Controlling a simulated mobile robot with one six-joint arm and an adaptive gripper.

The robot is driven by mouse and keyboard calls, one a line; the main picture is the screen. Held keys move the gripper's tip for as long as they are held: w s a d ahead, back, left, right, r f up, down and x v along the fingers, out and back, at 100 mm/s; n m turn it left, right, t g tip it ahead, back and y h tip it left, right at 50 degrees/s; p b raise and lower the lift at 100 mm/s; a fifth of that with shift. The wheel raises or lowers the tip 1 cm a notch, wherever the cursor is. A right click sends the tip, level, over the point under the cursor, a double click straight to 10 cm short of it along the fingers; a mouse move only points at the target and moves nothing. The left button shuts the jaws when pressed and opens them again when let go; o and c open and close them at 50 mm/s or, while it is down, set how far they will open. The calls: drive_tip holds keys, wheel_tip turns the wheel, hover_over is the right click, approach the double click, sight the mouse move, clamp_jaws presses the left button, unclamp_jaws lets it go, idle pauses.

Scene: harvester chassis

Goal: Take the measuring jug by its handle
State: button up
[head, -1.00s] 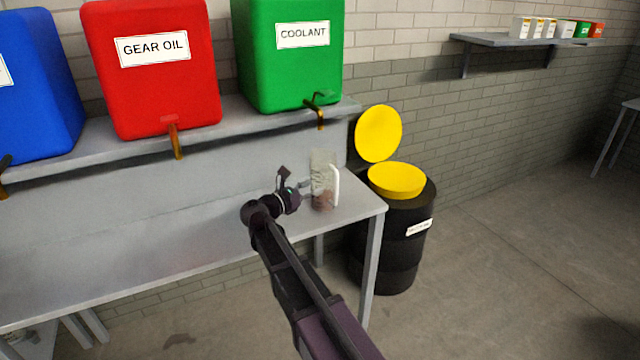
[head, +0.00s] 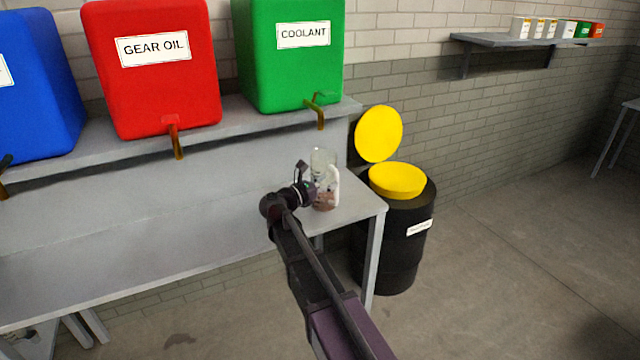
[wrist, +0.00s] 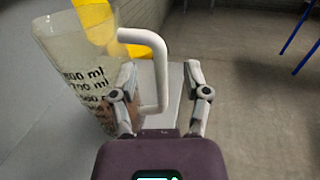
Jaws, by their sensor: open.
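The clear measuring jug (head: 323,164) stands upright on the right end of the grey bench (head: 352,207), with reddish-brown content low inside. In the wrist view the jug (wrist: 78,62) fills the left side, with black ml markings. Its white handle (wrist: 161,75) faces right and reaches down between the two fingers of my gripper (wrist: 160,90). The fingers are apart, one on each side of the handle; the left one lies between handle and jug wall in the picture. Whether either touches the handle I cannot tell. In the head view my gripper (head: 313,190) partly hides the jug.
A green coolant tank (head: 290,75) with a tap (head: 320,110) sits on the shelf above and behind the jug. A red gear oil tank (head: 150,90) is further left. A black drum (head: 390,255) with a yellow open lid (head: 379,134) stands right of the bench.

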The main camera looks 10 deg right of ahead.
sight(336, 178)
drive_tip(key=shift+x, duration=1.9)
drive_tip(key=shift+s, duration=0.1)
clamp_jaws()
